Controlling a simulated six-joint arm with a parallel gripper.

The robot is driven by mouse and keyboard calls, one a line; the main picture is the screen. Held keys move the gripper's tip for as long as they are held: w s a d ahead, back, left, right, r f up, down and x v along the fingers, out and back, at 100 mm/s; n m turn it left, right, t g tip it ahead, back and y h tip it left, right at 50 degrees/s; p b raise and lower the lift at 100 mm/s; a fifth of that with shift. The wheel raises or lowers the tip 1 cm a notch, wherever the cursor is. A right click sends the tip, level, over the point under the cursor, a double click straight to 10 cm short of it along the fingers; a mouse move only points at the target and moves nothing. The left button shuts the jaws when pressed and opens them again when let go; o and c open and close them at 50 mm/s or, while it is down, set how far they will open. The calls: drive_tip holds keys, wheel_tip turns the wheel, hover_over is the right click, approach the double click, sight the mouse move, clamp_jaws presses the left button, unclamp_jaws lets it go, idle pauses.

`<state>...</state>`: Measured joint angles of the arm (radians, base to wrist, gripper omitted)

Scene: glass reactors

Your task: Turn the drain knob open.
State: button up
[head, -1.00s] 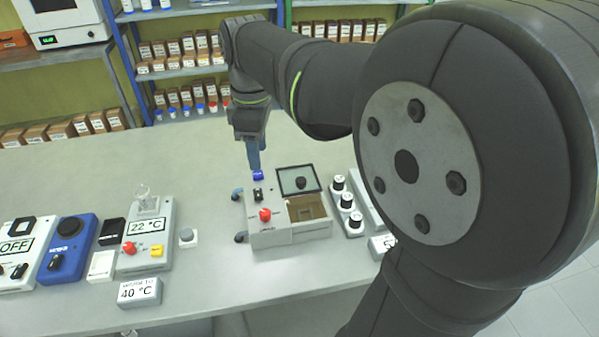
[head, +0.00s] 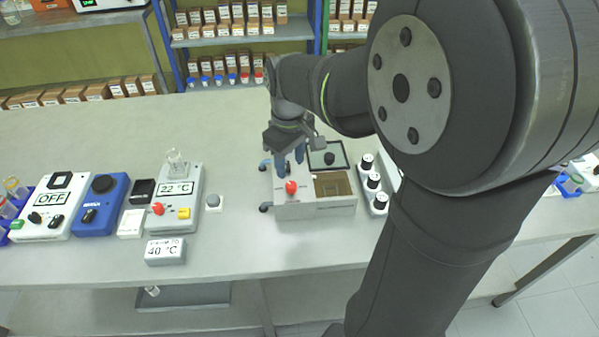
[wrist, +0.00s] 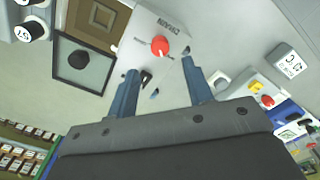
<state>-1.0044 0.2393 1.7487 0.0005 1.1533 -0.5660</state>
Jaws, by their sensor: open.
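The red drain knob (head: 291,187) sits on top of a light grey box (head: 292,210), near its front. In the wrist view the red knob (wrist: 160,45) lies just beyond the fingertips, beside lettering that seems to read DRAIN. My gripper (head: 290,165) points down over the back of the box, behind the red knob. A small black switch (wrist: 147,78) shows beside one finger.
The box has an open compartment (head: 333,187) and a dark-framed lid (head: 328,158) with a black knob. A 22 °C device (head: 175,200) and a 40 °C sign (head: 165,252) are left. The bench between is mostly clear.

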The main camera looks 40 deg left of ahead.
sight(291, 184)
wheel_tip(291, 184, down, 7)
drive_tip(key=shift+f, duration=0.15)
drive_tip(key=c, duration=1)
